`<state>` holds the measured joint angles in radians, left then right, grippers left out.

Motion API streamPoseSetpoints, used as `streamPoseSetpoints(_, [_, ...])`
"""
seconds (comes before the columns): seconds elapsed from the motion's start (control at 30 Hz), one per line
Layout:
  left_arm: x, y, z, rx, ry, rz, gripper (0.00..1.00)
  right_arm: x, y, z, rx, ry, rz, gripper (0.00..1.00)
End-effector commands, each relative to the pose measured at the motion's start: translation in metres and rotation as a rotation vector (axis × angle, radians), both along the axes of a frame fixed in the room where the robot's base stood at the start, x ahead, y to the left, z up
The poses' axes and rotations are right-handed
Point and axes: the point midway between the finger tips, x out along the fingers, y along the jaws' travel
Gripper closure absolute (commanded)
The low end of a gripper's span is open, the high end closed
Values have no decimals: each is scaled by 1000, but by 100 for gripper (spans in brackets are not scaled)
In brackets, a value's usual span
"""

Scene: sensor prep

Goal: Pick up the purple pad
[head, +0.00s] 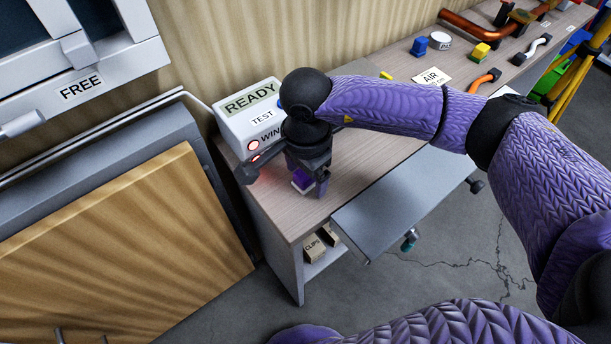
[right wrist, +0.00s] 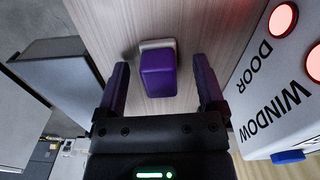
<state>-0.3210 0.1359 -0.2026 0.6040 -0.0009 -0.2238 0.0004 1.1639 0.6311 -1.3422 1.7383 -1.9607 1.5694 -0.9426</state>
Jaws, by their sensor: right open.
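The purple pad (right wrist: 158,76) sits on the wooden bench top, and a light grey edge shows at its far end in the right wrist view. In the head view the pad (head: 301,180) shows just below my right gripper (head: 307,178). The right gripper (right wrist: 160,92) is open, with one finger on each side of the pad. Gaps show between the fingers and the pad. My left gripper is not in view.
The white READY box (head: 243,112) with red lights stands close beside the right gripper. An open drawer or shelf panel (head: 400,205) juts from the bench (head: 345,190). A wooden panel (head: 120,250) is at left.

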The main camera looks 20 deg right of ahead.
Motion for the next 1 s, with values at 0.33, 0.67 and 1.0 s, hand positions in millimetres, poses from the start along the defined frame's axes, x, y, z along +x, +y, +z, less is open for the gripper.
streamPoseSetpoints(0.33, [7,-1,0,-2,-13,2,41,0,0,2,0,-1,0,58])
streamPoseSetpoints(0.67, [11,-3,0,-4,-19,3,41,0,0,2,1,0,0,100])
streamPoseSetpoints(1.0, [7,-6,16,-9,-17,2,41,1,1,54,2,-7,2,100])
